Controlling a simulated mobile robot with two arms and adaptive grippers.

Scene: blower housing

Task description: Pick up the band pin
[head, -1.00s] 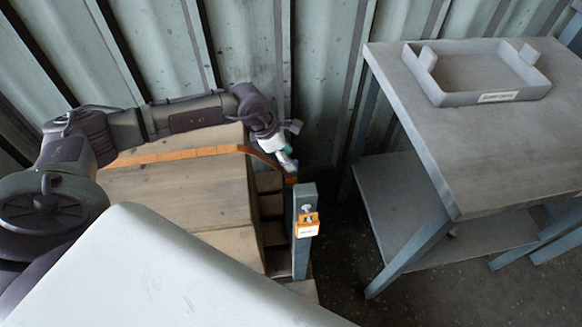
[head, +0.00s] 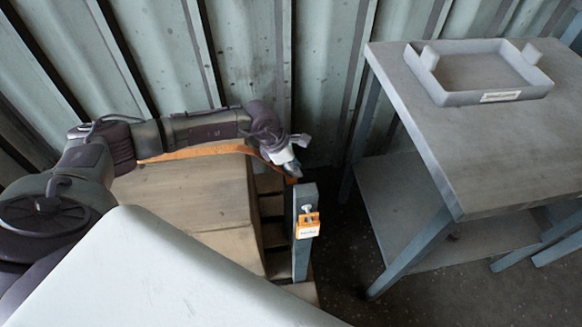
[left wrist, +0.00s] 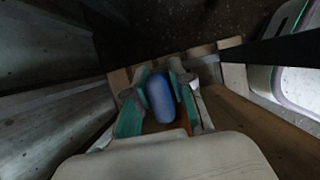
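A blue, rounded piece (left wrist: 160,97), which looks like the band pin, shows in the left wrist view between the two fingers of my left gripper (left wrist: 160,85). The fingers lie close along both sides of it; whether they press on it I cannot tell. In the head view my left gripper (head: 291,165) points down at the right end of the orange band (head: 205,151), by the corner of the wooden block. The pin is not clear there, hidden by the gripper. My right gripper is not in view.
A grey post (head: 301,262) with an orange labelled piece (head: 308,227) stands just in front of the gripper. A grey table (head: 480,150) with a shallow tray (head: 490,98) stands at right. The ribbed wall (head: 245,60) is close behind the arm. Dark floor lies between.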

